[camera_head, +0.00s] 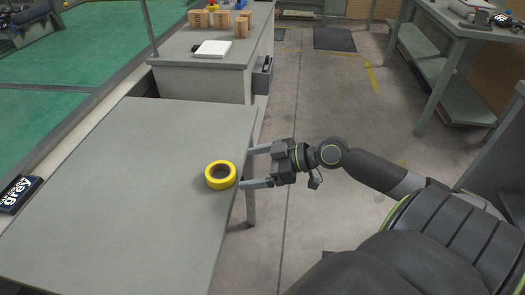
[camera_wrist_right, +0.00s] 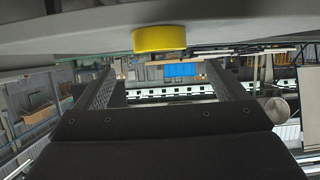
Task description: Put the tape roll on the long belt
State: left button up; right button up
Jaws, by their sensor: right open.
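The yellow tape roll (camera_head: 221,186) lies flat near the right edge of the grey table (camera_head: 130,190). My right gripper (camera_head: 247,168) is open at that edge, its two fingers pointing left toward the roll, with nothing between them. In the right wrist view the tape roll (camera_wrist_right: 160,39) shows beyond the open fingers (camera_wrist_right: 162,88), against the grey table surface. A long green surface (camera_head: 60,60) with a grey rail lies at the upper left; I cannot tell whether it is the long belt. My left gripper is not in view.
A second bench (camera_head: 190,62) behind holds several cardboard boxes and a white flat object (camera_head: 213,48). Most of the near table is bare. A shelf bench (camera_head: 455,50) stands at upper right.

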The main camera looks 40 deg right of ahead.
jog(key=shift+v, duration=1.1)
jog(key=d+f+m+h, duration=0.3)
jog(key=d+f, duration=0.3)
jog(key=f, duration=0.4)
jog(key=d+f+m+h, duration=0.35)
jog(key=d+f, duration=0.25)
jog(key=f, duration=0.5)
jog(key=s+a+f+m+g+h, duration=0.1)
jog(key=s+f+g+h, duration=0.1)
jog(key=s+f, duration=0.7)
jog(key=s+a+f+m+g+h, duration=0.1)
jog(key=s+f+m+g, duration=0.1)
jog(key=s+f, duration=0.7)
notch_tip(320, 180, down, 6)
jog(key=shift+s+a+f+g+h, duration=0.15)
jog(key=shift+s+a+g+h, duration=0.2)
jog(key=shift+g, duration=0.35)
jog(key=shift+o, duration=0.5)
jog(key=s+a+f+g, duration=0.1)
jog(key=s+a+f, duration=0.3)
jog(key=s, duration=0.3)
jog(key=s+a+f+g, duration=0.2)
jog(key=s+a+f, duration=0.2)
jog(key=s+a, duration=0.3)
jog(key=shift+f, duration=0.35)
jog(key=shift+s+n, duration=0.1)
jog(key=shift+n, duration=0.15)
